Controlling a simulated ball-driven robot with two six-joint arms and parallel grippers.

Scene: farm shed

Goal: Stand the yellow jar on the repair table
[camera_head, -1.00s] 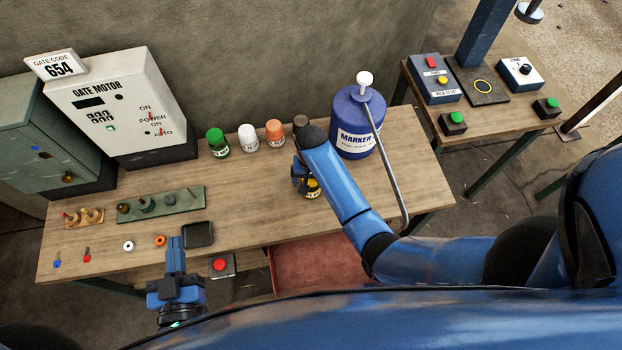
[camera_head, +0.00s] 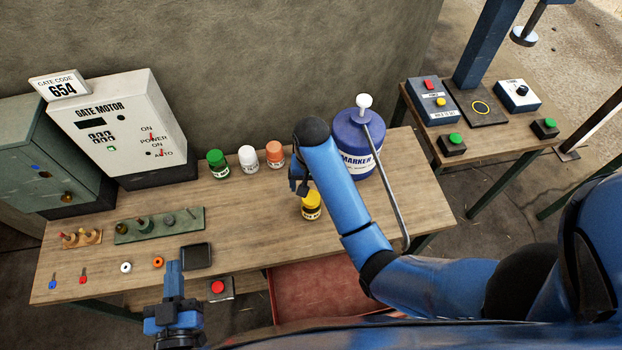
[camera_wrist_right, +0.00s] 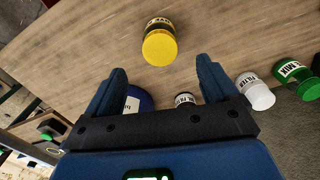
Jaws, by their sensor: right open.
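The yellow jar (camera_head: 311,205) stands upright on the wooden table (camera_head: 240,230), just in front of the right arm. It also shows in the right wrist view (camera_wrist_right: 160,46), ahead of the fingertips and apart from them. My right gripper (camera_head: 298,184) is behind the jar, partly hidden by its own arm. In the right wrist view its two fingers (camera_wrist_right: 160,78) are spread with nothing between them. My left gripper (camera_head: 174,275) hangs at the table's front edge, left of a red button; its fingertips are not clear enough to tell open from shut.
Green (camera_head: 217,163), white (camera_head: 248,159) and orange (camera_head: 275,154) jars stand in a row at the back. A black tray (camera_head: 196,256) lies near the front edge.

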